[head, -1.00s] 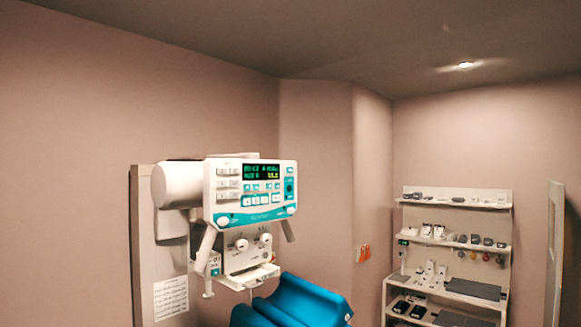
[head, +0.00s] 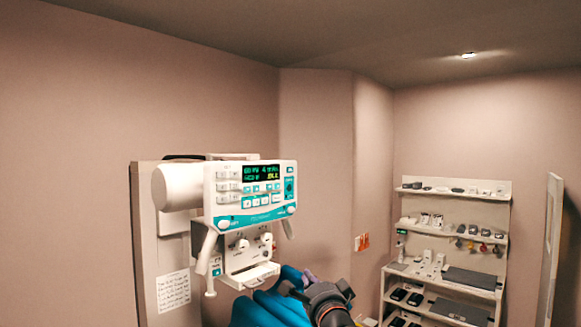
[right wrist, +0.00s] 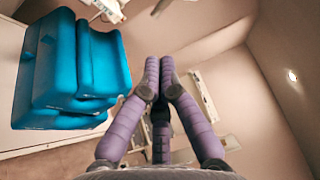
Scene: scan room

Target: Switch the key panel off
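The key panel (head: 238,207) is a white and teal box on the wall-mounted unit at the left of the head view. Its dark screen (head: 262,173) is lit with green and yellow characters. Rows of small keys lie left of and below the screen. My right gripper (head: 308,277) is below and to the right of the panel, apart from it. In the right wrist view its purple fingers (right wrist: 160,65) come together at the tips with nothing seen between them. My left gripper is not in view.
A blue padded seat (head: 265,308) is below the panel, partly behind my right gripper; it also shows in the right wrist view (right wrist: 75,70). A shelf unit (head: 455,232) with small items stands at the back right. The air right of the panel is clear.

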